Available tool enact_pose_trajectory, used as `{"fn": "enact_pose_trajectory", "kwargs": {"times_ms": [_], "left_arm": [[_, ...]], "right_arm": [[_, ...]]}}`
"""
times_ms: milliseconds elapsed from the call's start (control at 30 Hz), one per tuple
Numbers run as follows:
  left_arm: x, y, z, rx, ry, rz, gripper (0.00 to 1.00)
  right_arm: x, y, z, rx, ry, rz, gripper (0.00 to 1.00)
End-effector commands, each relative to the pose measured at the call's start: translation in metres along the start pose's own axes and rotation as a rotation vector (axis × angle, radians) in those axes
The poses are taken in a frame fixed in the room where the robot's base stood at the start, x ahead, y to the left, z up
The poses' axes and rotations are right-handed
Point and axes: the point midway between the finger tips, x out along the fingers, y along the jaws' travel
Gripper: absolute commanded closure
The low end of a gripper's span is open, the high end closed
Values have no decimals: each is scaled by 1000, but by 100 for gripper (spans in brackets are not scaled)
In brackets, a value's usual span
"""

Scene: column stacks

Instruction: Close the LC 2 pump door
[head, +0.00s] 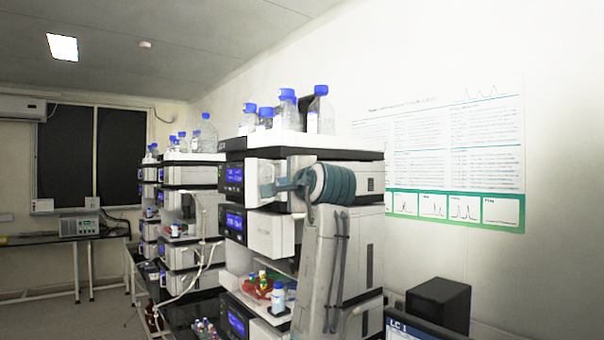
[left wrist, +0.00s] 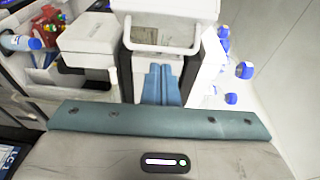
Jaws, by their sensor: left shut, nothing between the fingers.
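A white-framed door with a clear pane (head: 265,173) stands out from the front of the upper module in the near column stack (head: 345,172). The same pale frame shows at top centre in the left wrist view (left wrist: 164,49). No label naming this stack LC 2 is legible. My left gripper (head: 271,190) is at this door, its grey-blue fingers together and empty. In the left wrist view, the fingers (left wrist: 162,70) point at the frame's lower edge; whether they touch it is unclear. My right gripper is not in view.
Blue-capped bottles (head: 321,110) stand on top of the near stack. An open tray below holds coloured vials and a bottle (head: 278,298). More stacks (head: 185,195) stand farther left. A screen marked LC 1 (head: 408,329) and a black box (head: 439,303) are at lower right.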

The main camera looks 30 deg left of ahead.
Motion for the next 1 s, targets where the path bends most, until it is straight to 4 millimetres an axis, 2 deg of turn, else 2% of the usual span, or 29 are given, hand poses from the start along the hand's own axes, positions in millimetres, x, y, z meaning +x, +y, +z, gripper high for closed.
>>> {"fn": "enact_pose_trajectory", "kwargs": {"times_ms": [167,1000], "left_arm": [[6,0,7,1,1,0,100],[8,1,17,1,76,0,100]], "right_arm": [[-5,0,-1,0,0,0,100],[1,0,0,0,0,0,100]]}}
